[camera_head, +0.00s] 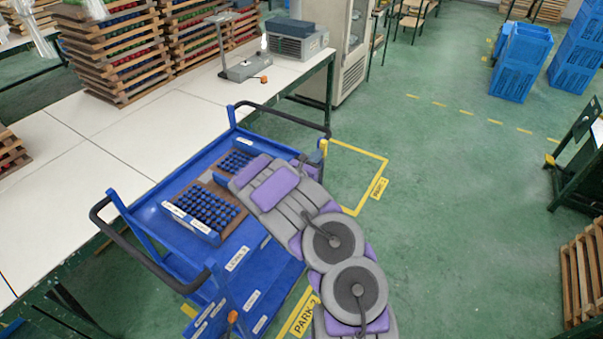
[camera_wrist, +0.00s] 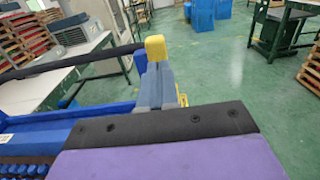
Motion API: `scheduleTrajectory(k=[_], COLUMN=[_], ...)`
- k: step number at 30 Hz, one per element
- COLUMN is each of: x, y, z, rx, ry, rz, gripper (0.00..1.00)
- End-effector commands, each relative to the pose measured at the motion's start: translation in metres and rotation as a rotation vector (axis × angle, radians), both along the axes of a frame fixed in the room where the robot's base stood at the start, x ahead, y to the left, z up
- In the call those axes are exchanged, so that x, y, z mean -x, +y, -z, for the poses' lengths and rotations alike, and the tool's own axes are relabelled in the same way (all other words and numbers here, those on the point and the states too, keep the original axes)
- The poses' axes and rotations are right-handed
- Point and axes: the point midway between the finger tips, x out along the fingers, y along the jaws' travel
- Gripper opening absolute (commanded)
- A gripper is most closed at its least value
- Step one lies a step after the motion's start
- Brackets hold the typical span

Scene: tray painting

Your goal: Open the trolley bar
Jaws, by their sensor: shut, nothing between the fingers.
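The blue trolley (camera_head: 140,215) stands beside the white table, with a black bar handle (camera_head: 283,118) at its far end and another (camera_head: 150,262) at its near end. My arm hides much of the trolley's right side.
Trays of blue pieces (camera_head: 205,208) sit on the trolley. The white table (camera_head: 110,130) carries stacked wooden trays (camera_head: 112,50) and bounds the left. Green floor (camera_head: 450,200) is open to the right, with blue crates (camera_head: 522,62) farther back.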

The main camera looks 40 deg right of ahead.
Motion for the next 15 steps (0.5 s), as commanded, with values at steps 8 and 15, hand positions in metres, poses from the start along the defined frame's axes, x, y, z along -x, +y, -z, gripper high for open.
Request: scheduleTrajectory(k=[8, 15], x=[0.014, 0.032], y=[0.067, 0.101], z=[-0.005, -0.003], rx=[0.012, 0.007], ry=[0.006, 0.007], rz=[-0.010, -0.006], gripper=[0.00, 0.00])
